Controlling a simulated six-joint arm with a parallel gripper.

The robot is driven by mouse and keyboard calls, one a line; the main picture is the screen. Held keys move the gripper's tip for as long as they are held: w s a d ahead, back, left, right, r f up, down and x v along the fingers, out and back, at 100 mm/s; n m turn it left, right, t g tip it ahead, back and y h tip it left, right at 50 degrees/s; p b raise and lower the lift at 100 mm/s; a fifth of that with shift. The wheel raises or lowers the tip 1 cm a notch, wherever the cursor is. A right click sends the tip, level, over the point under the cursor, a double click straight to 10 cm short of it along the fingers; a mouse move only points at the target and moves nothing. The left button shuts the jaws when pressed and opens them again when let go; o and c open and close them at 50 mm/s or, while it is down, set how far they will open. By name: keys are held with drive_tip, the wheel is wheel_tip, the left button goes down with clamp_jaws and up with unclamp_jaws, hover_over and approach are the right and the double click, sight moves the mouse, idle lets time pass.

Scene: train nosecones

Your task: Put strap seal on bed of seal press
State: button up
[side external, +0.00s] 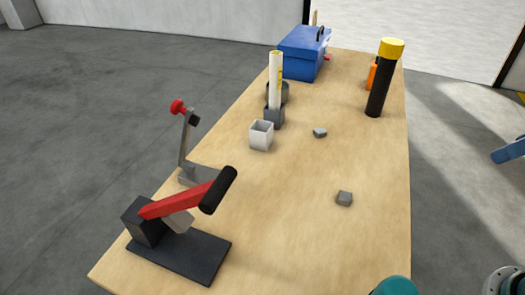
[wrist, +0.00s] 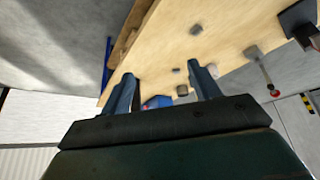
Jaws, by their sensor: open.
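Two small grey metal pieces lie apart on the wooden table in the side view: one nearer piece (side external: 344,198) and one farther piece (side external: 320,132). Either could be the strap seal; I cannot tell which. The seal press (side external: 178,258) stands at the table's near left, with a black base and a raised red lever with a black grip. Its bed is partly hidden under the lever. A dark part of it shows at the top right of the wrist view (wrist: 298,17). My gripper (wrist: 163,86) is open and empty, away from these things, with the table beyond its fingers.
A grey lever with a red knob (side external: 186,150) stands behind the press. A pale open box (side external: 261,136), a white tube (side external: 275,80), a blue toolbox (side external: 303,55) and a black cylinder with a yellow cap (side external: 378,85) stand farther back. The right front of the table is clear.

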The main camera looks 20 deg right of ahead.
drive_tip(key=w+n+g+y, duration=0.1)
drive_tip(key=w+n+y, duration=0.45)
drive_tip(key=w, duration=1.95)
drive_tip(key=w+d+f+n+y, duration=0.2)
drive_tip(key=w+d+f+n, duration=0.2)
drive_tip(key=f, duration=0.5)
drive_tip(key=w+d+f+n+y, duration=0.3)
drive_tip(key=w+d+f, duration=0.1)
drive_tip(key=w+f, duration=0.5)
drive_tip(key=shift+w+d+f+n, duration=0.2)
drive_tip(key=shift+n, duration=0.15)
drive_tip(key=shift+a, duration=0.1)
approach(323, 130)
drive_tip(key=shift+x, duration=1.65)
drive_tip(key=shift+a, duration=0.15)
drive_tip(key=shift+x, duration=2.5)
